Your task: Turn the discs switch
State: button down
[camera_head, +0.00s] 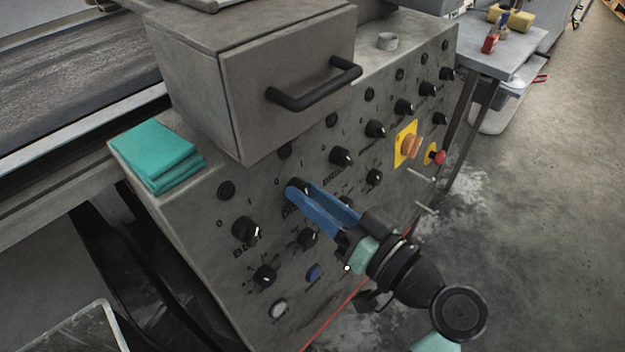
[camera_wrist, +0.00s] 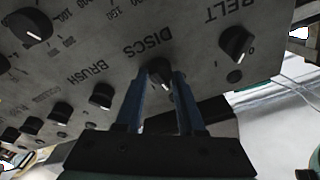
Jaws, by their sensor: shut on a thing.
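The discs switch (camera_wrist: 159,74) is a black rotary knob with a pale pointer line. In the wrist view it sits beside the "DISCS" label on the grey panel, which appears upside down. My gripper (camera_wrist: 161,82) has its two blue fingers on either side of the knob, shut on it. In the head view my gripper (camera_head: 297,190) reaches the panel from the lower right, and its fingers largely hide the discs switch. The knob's exact pointer angle is hard to read.
The belt knob (camera_wrist: 237,43) and the brush knob (camera_wrist: 102,95) flank the discs switch closely. A drawer box with a black handle (camera_head: 313,92) juts out above. A folded teal cloth (camera_head: 158,152) lies at left. A red emergency button (camera_head: 438,157) is at right.

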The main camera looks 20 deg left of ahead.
jog(key=m+p, duration=0.4)
jog(key=m+t+p, duration=0.1)
jog(key=m+p, duration=0.1)
jog(key=shift+s+r+h, duration=0.1)
jog(key=shift+r+h, duration=0.15)
jog(key=shift+h, duration=0.15)
jog(key=m+p, duration=0.2)
jog(key=p, duration=0.1)
jog(key=shift+f+m, duration=0.15)
jog(key=shift+m, duration=0.15)
jog(key=shift+f+h, duration=0.1)
jog(key=shift+h, duration=0.2)
jog(key=c, duration=0.5)
grip_release()
jog(key=p+v, duration=0.1)
jog(key=v, duration=1.2)
jog(key=shift+s+f, duration=0.1)
jog(key=shift+a, duration=0.1)
